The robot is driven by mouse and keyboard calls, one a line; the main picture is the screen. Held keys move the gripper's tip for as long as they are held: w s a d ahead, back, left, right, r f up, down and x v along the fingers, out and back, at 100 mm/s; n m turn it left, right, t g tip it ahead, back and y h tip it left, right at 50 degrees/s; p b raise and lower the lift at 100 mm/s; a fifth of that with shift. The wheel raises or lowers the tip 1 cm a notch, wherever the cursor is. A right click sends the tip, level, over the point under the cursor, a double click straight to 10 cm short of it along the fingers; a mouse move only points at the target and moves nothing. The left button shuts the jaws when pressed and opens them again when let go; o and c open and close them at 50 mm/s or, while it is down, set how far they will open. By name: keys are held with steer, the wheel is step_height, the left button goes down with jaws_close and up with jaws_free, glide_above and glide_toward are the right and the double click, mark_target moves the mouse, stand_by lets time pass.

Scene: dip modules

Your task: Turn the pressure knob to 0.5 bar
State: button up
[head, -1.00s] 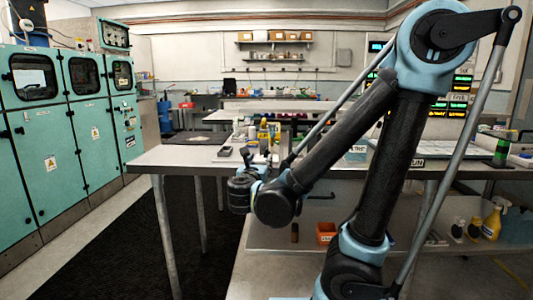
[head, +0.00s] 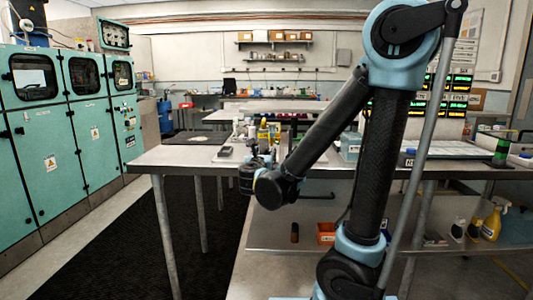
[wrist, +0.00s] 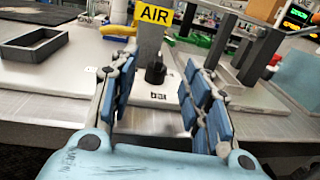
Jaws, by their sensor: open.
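In the wrist view a black knob (wrist: 155,73) stands on a pale panel (wrist: 140,92) with a small dark label in front of it. My gripper (wrist: 160,67) is open, with blue padded fingers on both sides of the knob in the picture. The fingers look apart from the knob; the exact distance is unclear. I cannot read the knob's setting or a pressure scale. In the head view my gripper (head: 263,152) is over the bench, and the knob cannot be made out there.
A grey rectangular frame (wrist: 35,44) lies left on the bench (wrist: 55,80). A grey upright stand (wrist: 235,60) is close to the right finger. Bottles and small items crowd the bench behind. Teal cabinets (head: 50,150) stand far left.

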mark_target(266, 150)
steer(key=shift+w+d, duration=0.15)
steer(key=shift+w, duration=1.15)
steer(key=shift+w+d, duration=0.15)
steer(key=shift+w, duration=1.1)
jaws_close()
